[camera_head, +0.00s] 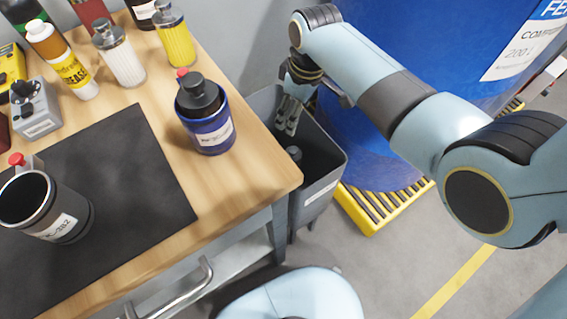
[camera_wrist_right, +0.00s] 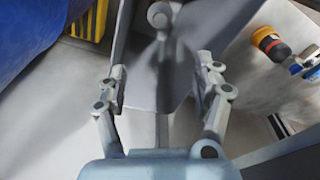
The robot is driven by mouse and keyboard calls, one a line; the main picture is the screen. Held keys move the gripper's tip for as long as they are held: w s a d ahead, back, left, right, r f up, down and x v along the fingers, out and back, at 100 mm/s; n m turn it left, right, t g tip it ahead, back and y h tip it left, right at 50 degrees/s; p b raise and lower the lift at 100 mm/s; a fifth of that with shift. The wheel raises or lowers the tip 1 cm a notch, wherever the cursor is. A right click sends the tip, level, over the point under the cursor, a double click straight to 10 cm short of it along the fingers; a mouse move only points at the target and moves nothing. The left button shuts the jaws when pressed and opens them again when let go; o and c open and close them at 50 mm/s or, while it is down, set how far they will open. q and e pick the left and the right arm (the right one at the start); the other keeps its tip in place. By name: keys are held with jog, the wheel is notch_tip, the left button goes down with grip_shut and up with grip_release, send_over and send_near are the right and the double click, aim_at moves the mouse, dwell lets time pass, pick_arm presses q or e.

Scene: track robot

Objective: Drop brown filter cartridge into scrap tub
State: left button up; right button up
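The grey scrap tub (camera_head: 318,193) stands between the workbench and the blue drum; its inside wall also shows in the right wrist view (camera_wrist_right: 222,30). My right gripper (camera_head: 287,128) points down into the tub's mouth. In the right wrist view its two fingers (camera_wrist_right: 162,88) are apart with nothing held between them. A dark grey round cap (camera_head: 294,153) shows inside the tub, below the gripper; a grey round end shows there in the wrist view (camera_wrist_right: 160,15). No brown surface shows on it, so I cannot tell its body colour. My left gripper is out of view.
The bench (camera_head: 245,190) holds white (camera_head: 122,58) and yellow (camera_head: 176,42) cartridges, a blue canister (camera_head: 208,128) and an open dark housing (camera_head: 45,207) on a black mat (camera_head: 130,160). A blue drum (camera_head: 420,75) on a yellow pallet (camera_head: 385,208) stands beside the tub.

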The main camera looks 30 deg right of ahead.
jog(key=r, duration=0.4)
jog(key=s+r, duration=0.1)
jog(key=r, duration=0.7)
jog(key=shift+s+d, duration=0.15)
jog(key=shift+d, duration=0.25)
jog(key=shift+s+f, duration=0.1)
